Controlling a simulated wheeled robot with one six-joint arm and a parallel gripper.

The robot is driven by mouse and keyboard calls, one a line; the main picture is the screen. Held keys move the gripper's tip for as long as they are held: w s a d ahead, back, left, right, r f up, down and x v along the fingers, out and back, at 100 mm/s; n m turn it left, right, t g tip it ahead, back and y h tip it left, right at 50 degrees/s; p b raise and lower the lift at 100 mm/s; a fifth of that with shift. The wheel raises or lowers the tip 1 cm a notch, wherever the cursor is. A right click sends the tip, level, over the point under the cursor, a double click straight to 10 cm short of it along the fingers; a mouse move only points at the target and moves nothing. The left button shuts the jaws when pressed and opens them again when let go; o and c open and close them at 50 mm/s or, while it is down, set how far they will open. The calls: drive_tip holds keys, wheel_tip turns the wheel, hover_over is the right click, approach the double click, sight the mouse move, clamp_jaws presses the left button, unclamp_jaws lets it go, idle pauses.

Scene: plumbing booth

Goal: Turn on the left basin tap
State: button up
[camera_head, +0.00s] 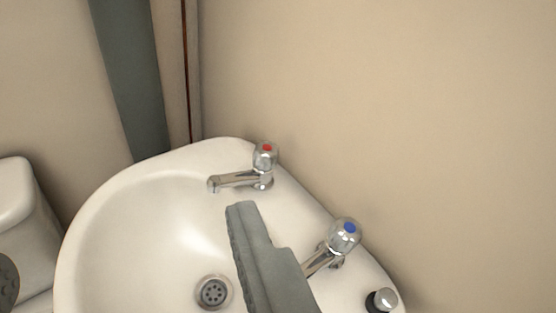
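The left basin tap (263,166) is chrome with a red dot on its head. It stands at the back rim of the white basin (110,215), its spout pointing left over the bowl. The right tap (342,238) is chrome with a blue dot, nearer me. My gripper (243,208) shows as a grey, ridged finger shape reaching up from the bottom centre. Its tip appears just below the left tap's spout in the picture; I see no clear contact. It covers part of the right tap's spout. I cannot tell whether it is open or shut.
A beige wall (400,120) runs close along the right behind the taps. A small chrome-topped item (384,300) stands on the near rim. A drain (213,292) lies in the bowl. A white fixture (18,205) stands at the left, with a dark rounded shape at the frame edge.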

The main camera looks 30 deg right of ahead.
drive_tip(key=w+d+g, duration=0.3)
drive_tip(key=w, duration=0.5)
drive_tip(key=w+d+g, duration=0.4)
drive_tip(key=w, duration=0.3)
drive_tip(key=n+g, duration=0.1)
drive_tip(key=g, duration=0.6)
hover_over(267, 148)
wheel_tip(267, 148, down, 6)
drive_tip(key=shift+y, duration=0.4)
wheel_tip(267, 148, down, 17)
drive_tip(key=c, duration=1)
